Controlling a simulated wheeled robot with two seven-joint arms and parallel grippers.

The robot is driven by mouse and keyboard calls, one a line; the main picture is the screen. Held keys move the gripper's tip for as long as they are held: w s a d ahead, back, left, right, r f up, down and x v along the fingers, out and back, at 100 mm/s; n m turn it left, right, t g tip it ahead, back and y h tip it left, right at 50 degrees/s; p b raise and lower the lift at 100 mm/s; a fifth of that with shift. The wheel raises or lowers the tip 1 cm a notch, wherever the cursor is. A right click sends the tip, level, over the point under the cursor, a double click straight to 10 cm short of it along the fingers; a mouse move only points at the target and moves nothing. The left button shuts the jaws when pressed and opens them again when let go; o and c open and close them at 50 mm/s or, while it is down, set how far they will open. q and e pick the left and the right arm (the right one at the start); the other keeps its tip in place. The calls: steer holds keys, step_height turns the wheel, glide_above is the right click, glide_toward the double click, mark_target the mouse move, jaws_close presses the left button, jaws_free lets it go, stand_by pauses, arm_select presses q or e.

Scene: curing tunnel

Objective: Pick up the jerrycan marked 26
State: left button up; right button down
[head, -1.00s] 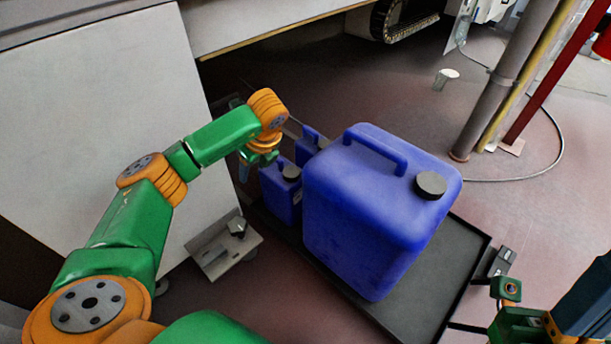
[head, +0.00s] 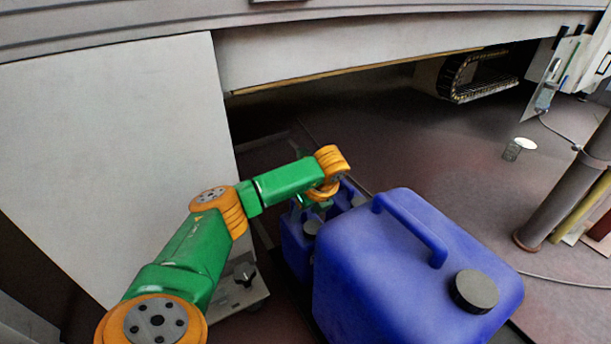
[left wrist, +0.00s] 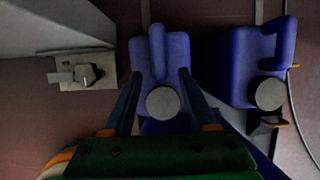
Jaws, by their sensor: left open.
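Two small blue jerrycans stand beside a large one. The nearer small can (head: 296,245) and the farther one (head: 346,194) are partly hidden by my left arm and the large jerrycan (head: 400,270). No number 26 is readable on any can. My left gripper (left wrist: 157,73) is open above one small can (left wrist: 171,50), with its fingers on either side of the handle and grey cap in the picture. I cannot tell whether they touch it. The other small can (left wrist: 237,70) is to the right. My right gripper is not in view.
A bracket with a dark knob (head: 243,274) stands left of the cans, beside a pale panel (head: 110,160). A pale beam (head: 350,50) runs across behind. A pole (head: 560,200) and a small cup (head: 518,149) are at the right. The floor behind the cans is clear.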

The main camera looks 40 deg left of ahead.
arm_select(q)
jaws_close()
steer(key=shift+r, duration=0.1)
stand_by(1.2)
